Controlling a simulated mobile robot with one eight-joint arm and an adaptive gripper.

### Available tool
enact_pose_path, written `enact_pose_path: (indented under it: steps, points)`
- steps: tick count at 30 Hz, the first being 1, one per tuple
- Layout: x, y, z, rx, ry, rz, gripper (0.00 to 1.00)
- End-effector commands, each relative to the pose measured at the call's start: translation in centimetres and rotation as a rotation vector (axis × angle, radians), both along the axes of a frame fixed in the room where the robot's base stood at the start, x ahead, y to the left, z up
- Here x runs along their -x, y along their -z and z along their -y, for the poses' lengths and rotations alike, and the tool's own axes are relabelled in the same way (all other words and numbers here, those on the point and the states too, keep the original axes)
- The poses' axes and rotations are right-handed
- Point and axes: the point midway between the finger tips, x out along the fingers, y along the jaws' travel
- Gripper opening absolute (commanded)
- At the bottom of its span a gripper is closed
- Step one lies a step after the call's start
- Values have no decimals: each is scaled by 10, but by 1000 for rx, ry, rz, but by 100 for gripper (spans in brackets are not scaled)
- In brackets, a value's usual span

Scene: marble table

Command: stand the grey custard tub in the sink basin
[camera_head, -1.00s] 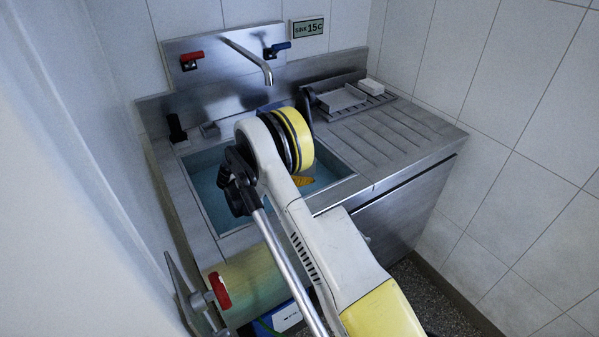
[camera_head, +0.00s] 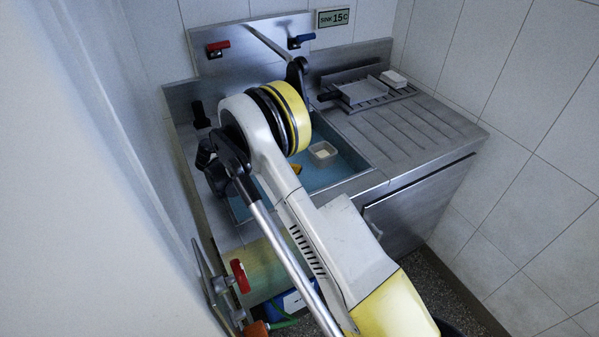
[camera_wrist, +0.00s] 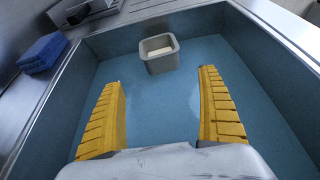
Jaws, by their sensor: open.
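The grey custard tub (camera_wrist: 160,54) stands upright on the blue floor of the sink basin (camera_wrist: 163,90), near the basin's far wall in the wrist view. It also shows in the head view (camera_head: 322,151), in the right part of the basin (camera_head: 352,172). A pale, cream filling shows inside it. My gripper (camera_wrist: 157,74) is open and empty. Its two yellow fingers are spread wide, and the tub is beyond their tips, between their lines and apart from both. In the head view my arm hides most of the gripper and much of the basin.
A blue sponge (camera_wrist: 43,53) lies on the metal rim at left in the wrist view. A rack (camera_head: 365,92) and a white block (camera_head: 393,79) sit on the ribbed drainboard (camera_head: 415,125). The basin walls surround my fingers. A tap (camera_head: 270,45) hangs behind my arm.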

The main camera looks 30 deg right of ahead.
Motion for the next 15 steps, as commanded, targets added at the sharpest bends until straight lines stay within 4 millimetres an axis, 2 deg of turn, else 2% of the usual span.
enact_pose_path:
  steps: [4, 8, 11, 15]
  points:
    - [10, -49, 3, -130, 23, 144, 88]
    - [34, -95, 0, -301, 79, 325, 88]
    - [61, -125, -5, -438, 141, 465, 88]
    - [108, -158, -18, -633, 263, 656, 88]
